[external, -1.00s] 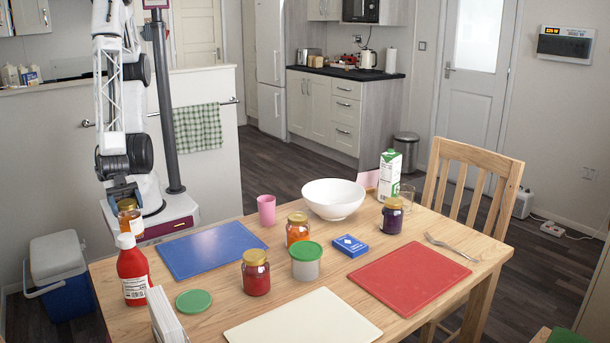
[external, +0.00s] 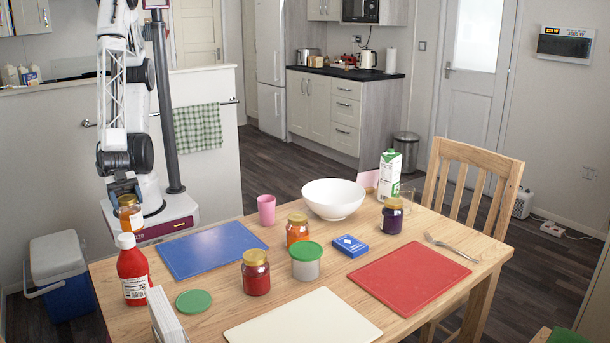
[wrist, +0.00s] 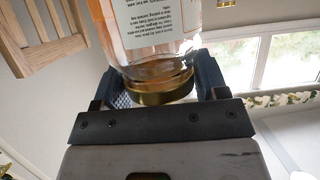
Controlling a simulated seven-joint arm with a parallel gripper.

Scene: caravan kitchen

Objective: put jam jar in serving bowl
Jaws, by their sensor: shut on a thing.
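My gripper (external: 125,188) is shut on a glass jar (external: 131,218) with a gold lid, pale orange contents and a white label. It is at the table's far left corner, partly behind the ketchup bottle. In the wrist view the held jar (wrist: 155,40) has its lid between my fingers (wrist: 155,90). The white serving bowl (external: 333,205) stands at the table's back middle, well right of my gripper; its inside is mostly hidden. Other gold-lidded jars stand on the table: a dark red one (external: 256,278), an orange one (external: 297,231) and a dark purple one (external: 391,220).
The ketchup bottle (external: 133,275) stands just in front of the held jar. Between jar and bowl are a blue board (external: 210,249) and a pink cup (external: 266,210). A green-lidded tub (external: 306,267), blue box (external: 351,245) and milk carton (external: 390,175) also stand on the table.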

